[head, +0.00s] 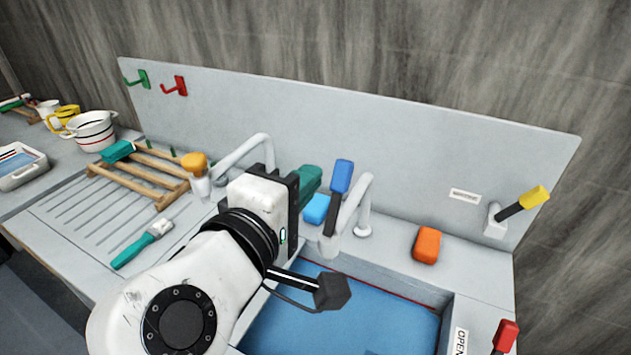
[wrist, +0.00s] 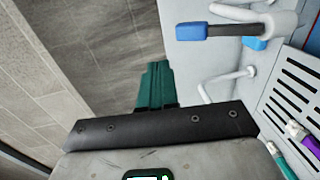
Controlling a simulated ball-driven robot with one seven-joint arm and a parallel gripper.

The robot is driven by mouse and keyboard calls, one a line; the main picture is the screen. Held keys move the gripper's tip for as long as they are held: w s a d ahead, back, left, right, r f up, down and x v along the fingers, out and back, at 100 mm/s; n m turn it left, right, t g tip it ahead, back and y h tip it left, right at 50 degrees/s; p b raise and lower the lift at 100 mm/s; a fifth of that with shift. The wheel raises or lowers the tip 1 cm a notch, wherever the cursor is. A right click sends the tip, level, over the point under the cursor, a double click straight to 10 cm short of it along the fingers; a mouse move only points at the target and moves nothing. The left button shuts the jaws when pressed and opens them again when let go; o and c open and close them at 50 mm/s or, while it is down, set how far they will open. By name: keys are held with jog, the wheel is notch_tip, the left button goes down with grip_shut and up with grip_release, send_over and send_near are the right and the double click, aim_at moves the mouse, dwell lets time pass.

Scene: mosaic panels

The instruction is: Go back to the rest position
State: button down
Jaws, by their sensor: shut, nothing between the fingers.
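My gripper (head: 310,180) points away from the head camera, above the back of the sink counter, with its green fingers partly hidden behind the wrist. In the wrist view the green fingers (wrist: 156,84) are together and hold nothing. They sit over the grey wall side, apart from the white tap parts. A blue-handled lever (head: 342,177) stands just right of the fingers in the head view; it also shows at the top of the wrist view (wrist: 207,32). My arm covers part of the counter and the sink's left side.
A sink (head: 340,315) holding blue lies in front. White pipes (head: 362,205) rise behind it. A red lever (head: 504,336) stands at the right. A wooden rack (head: 150,175) and a brush (head: 145,243) lie left.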

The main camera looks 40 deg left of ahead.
jog(key=shift+s+d+r, duration=0.25)
jog(key=shift+s+r, duration=0.3)
jog(key=shift+s, duration=0.3)
jog(key=shift+s+d+r, duration=0.2)
jog(key=shift+s+r, duration=0.3)
jog(key=shift+s, duration=0.35)
jog(key=w+d+f+m+g+h, duration=0.2)
jog(key=w+d+f+m+g, duration=0.15)
jog(key=w+d+f, duration=0.7)
jog(key=d+f+m+g+h, duration=0.25)
jog(key=d+f+m, duration=0.45)
jog(key=d+f, duration=1)
jog(key=s+d+f+m+g, duration=0.2)
jog(key=s+d+f+m, duration=0.1)
jog(key=s+d, duration=0.3)
jog(key=s+d+f+m+g, duration=0.1)
jog(key=s+d+f+m, duration=0.25)
jog(key=d, duration=0.45)
jog(key=s+d+f+m+g, duration=0.2)
jog(key=s+d+f+m, duration=0.15)
jog(key=d, duration=0.35)
jog(key=s+f+g, duration=0.2)
jog(key=s+f, duration=0.1)
jog(key=s, duration=0.3)
jog(key=s+d+f+g, duration=0.1)
jog(key=s+f+g, duration=0.1)
jog(key=s, duration=0.3)
jog(key=shift+s+d+f+m+b, duration=0.2)
jog(key=shift+s+f+m+b, duration=0.2)
jog(key=shift+f, duration=0.4)
